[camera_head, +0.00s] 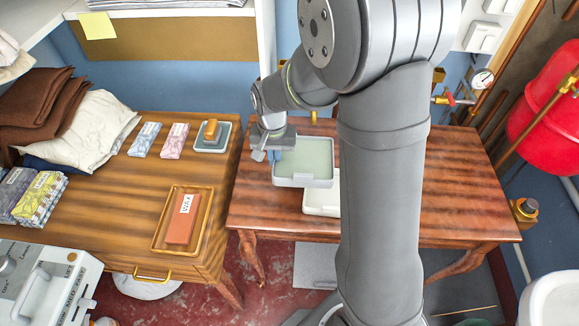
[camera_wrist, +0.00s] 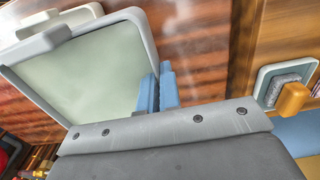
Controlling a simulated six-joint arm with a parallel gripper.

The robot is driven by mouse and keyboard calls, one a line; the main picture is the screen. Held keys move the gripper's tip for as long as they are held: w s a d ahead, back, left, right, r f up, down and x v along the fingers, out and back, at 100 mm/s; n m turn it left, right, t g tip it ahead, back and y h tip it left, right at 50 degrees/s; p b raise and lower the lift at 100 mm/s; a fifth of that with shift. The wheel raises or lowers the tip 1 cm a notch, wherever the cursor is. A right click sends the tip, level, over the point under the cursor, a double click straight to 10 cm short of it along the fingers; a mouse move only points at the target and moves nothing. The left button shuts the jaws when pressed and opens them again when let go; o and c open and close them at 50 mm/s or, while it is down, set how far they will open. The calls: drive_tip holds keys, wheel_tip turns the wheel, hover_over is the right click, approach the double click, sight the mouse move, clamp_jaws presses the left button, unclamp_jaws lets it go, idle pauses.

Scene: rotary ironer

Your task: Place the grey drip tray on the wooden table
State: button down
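The grey drip tray (camera_head: 303,170) is a shallow rectangular tray with a pale greenish inside and a light grey rim. It appears over the reddish-brown wooden table (camera_head: 460,200); whether it touches the table or is held just above is hard to tell. My gripper (camera_head: 273,156) is at the tray's left edge. In the wrist view, its blue fingers (camera_wrist: 158,90) straddle the rim of the tray (camera_wrist: 85,75), one inside and one outside, closed on it. My arm hides part of the table to the right of the tray.
A wooden cabinet (camera_head: 105,215) at left bears a wax block in a wooden tray (camera_head: 158,246), a small dish with a brush (camera_head: 226,145), boxes and cloths. The table's right side is clear.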

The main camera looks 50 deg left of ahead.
hover_over(239, 188)
wheel_tip(239, 188, down, 7)
drive_tip(key=shift+r, duration=0.1)
drive_tip(key=shift+f, duration=2.1)
drive_tip(key=c, duration=1.7)
unclamp_jaws()
drive_tip(key=shift+f, duration=0.15)
drive_tip(key=shift+c, duration=0.2)
drive_tip(key=shift+o, duration=0.5)
wheel_tip(239, 188, up, 12)
drive_tip(key=shift+r, duration=0.2)
